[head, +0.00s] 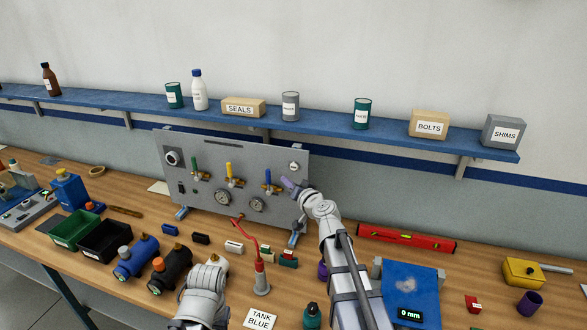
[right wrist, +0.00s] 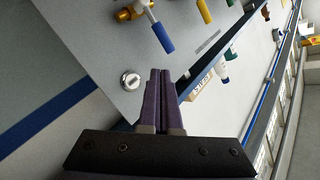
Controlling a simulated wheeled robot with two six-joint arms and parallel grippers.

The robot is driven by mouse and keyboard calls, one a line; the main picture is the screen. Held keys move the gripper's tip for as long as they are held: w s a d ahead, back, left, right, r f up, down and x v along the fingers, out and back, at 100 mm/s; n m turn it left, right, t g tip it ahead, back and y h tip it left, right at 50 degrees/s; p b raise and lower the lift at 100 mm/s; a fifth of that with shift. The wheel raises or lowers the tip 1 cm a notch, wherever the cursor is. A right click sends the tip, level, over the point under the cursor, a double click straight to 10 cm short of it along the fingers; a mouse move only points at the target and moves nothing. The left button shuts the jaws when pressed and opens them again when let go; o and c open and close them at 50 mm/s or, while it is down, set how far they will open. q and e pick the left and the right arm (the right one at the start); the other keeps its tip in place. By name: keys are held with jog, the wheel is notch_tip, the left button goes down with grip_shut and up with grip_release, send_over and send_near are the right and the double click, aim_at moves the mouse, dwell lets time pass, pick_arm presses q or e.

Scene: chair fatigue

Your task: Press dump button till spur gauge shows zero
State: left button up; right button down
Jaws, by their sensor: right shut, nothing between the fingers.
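A grey upright panel (head: 215,150) stands at the back of the bench. A small round button (head: 294,167) is at its upper right; a silver round knob or button (right wrist: 130,80) also shows in the right wrist view, beside the blue valve handle (right wrist: 162,37). My left gripper's fingers are not visible.
Green, yellow (head: 232,175) and blue valve handles lie left of my right gripper. A red hose (head: 249,235) runs from the panel to the bench. A blue shelf (head: 325,126) with bottles and boxes hangs above. A red level (head: 405,239) lies right of my right arm.

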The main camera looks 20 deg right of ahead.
jog(key=shift+w+d, duration=0.8)
jog(key=shift+w, duration=0.35)
jog(key=shift+w+d, duration=0.75)
jog(key=shift+w, duration=0.35)
jog(key=shift+w+d, duration=0.1)
jog(key=shift+w, duration=0.05)
jog(key=shift+w+d, duration=0.1)
jog(key=shift+w, duration=0.1)
jog(key=shift+w+d, duration=0.25)
jog(key=shift+w, duration=0.05)
dwell(0.9)
jog(key=shift+s+a, duration=0.1)
dwell(0.4)
jog(key=shift+s+a, duration=0.35)
jog(key=shift+s, duration=0.2)
jog(key=s+a, duration=0.2)
jog(key=s, duration=0.2)
jog(key=shift+s+a, duration=0.1)
jog(key=shift+a, duration=0.3)
